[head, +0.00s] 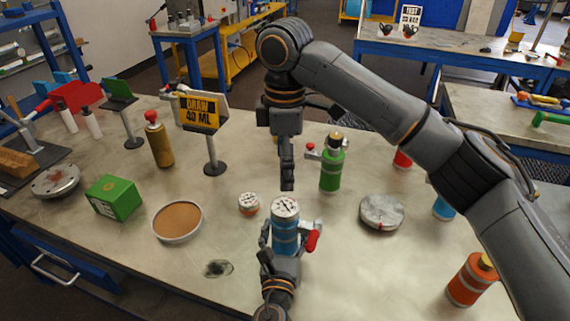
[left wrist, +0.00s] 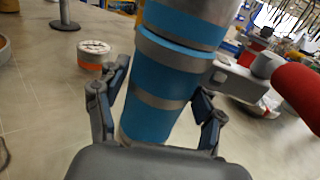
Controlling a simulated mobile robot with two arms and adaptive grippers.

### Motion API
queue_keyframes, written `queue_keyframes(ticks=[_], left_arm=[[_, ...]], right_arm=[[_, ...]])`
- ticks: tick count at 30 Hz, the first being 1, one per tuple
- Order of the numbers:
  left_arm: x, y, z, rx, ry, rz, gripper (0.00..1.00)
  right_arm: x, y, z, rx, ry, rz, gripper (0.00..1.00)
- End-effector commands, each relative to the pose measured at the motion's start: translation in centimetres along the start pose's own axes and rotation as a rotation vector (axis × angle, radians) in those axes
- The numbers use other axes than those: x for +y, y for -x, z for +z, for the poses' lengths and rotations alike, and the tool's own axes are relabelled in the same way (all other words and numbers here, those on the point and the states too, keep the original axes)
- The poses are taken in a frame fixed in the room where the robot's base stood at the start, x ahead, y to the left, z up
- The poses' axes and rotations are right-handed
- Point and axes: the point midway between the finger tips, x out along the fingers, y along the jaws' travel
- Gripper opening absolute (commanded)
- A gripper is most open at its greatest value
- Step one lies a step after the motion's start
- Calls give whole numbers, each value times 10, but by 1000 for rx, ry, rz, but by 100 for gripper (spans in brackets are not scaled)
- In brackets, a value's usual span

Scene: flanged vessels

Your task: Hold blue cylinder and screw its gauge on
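The blue cylinder (head: 285,238) stands upright at the table's front middle, with grey bands and a red-handled side fitting (head: 313,240). A round white top with dark marks (head: 285,207) sits on it. In the left wrist view the cylinder (left wrist: 160,85) fills the middle, its top cut off. My left gripper (left wrist: 160,105) has a finger on each side of it, low on its body, and appears shut on it. A small white-topped disc with an orange side (head: 249,204) lies just left; I cannot tell whether it is a gauge. My right gripper (head: 287,182) points down behind the cylinder, seen edge-on, apparently empty.
A green cylinder (head: 332,169) stands behind to the right. A round grey flange (head: 382,212) lies right, a brown-filled dish (head: 177,221) and green box (head: 114,198) left. A "DRAW 40 ML" sign (head: 200,111) stands behind. The front-left tabletop is mostly clear.

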Motion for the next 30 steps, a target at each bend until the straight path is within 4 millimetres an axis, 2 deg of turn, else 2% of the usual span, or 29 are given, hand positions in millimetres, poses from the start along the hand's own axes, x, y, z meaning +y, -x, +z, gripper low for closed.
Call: queue_keyframes(ticks=[10, 14, 17, 24, 30], left_arm=[[0, 0, 0, 0, 0, 0, 86], [0, 6, -1, 1, -1, 0, 86], [0, 20, -2, 2, 0, -1, 86], [0, 72, -2, 4, 0, -2, 86], [0, 106, -1, 3, -1, -1, 86]], right_arm=[[0, 0, 0, 0, 0, 0, 84], [0, 0, 0, 0, 0, 0, 84], [0, 0, 0, 0, 0, 0, 84], [0, 0, 0, 0, 0, 0, 84], [0, 0, 0, 0, 0, 0, 84]])
